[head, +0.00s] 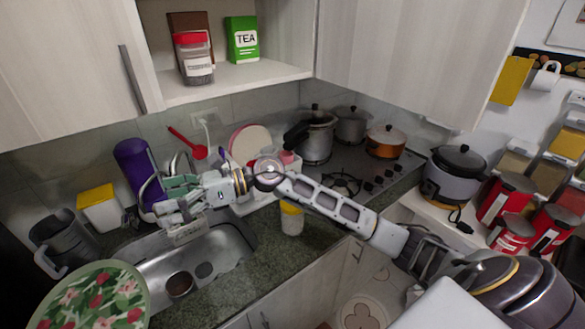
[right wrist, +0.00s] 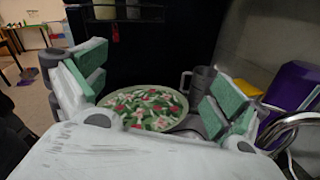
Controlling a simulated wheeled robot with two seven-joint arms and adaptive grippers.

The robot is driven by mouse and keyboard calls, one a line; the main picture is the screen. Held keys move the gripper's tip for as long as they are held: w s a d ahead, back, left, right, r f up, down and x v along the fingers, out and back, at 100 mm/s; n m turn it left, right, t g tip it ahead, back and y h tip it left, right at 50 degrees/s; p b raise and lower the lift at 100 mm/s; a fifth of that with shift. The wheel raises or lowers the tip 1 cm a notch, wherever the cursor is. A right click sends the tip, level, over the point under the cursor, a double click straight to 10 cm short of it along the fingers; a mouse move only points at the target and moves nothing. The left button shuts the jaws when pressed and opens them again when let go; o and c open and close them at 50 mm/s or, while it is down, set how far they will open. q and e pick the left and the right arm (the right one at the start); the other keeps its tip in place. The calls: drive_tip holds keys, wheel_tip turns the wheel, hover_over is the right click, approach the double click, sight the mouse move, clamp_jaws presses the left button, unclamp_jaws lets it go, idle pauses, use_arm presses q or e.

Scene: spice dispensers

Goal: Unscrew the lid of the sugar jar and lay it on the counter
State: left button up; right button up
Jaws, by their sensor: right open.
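A clear jar with a red lid and a white label (head: 195,62) stands upright in the open cupboard. A pale jar with a yellow lid (head: 291,221) stands on the counter, right of the sink and just below my right forearm. I cannot read either label, so I cannot tell which is the sugar jar. Both lids are on. My right gripper (head: 170,210) is open and empty above the sink, left of the yellow-lidded jar. Its spread green-padded fingers also show in the right wrist view (right wrist: 155,92), with nothing between them. My left gripper is not seen.
The sink (head: 215,245) lies below my right gripper. A purple container (head: 135,172), a yellow-lidded box (head: 97,210), a grey pitcher (head: 62,240) and a floral plate (head: 90,298) are around its left side. Pots (head: 318,138) stand on the hob. Counter around the yellow-lidded jar is partly clear.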

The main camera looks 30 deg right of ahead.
drive_tip(key=w+d+f+n+g+h, duration=0.25)
drive_tip(key=d+f+n+h, duration=0.35)
drive_tip(key=d+f+h, duration=0.45)
drive_tip(key=d+r+h, duration=0.2)
drive_tip(key=d+h, duration=0.1)
drive_tip(key=d, duration=0.8)
drive_tip(key=d+r+h, duration=0.2)
drive_tip(key=d+h, duration=0.2)
drive_tip(key=d, duration=0.7)
drive_tip(key=shift+w+d+r+g, duration=0.2)
drive_tip(key=shift+d+g, duration=0.05)
drive_tip(key=shift+g, duration=0.2)
drive_tip(key=shift+f, duration=0.1)
drive_tip(key=shift+f+p, duration=1.25)
drive_tip(key=shift+f, duration=5.6)
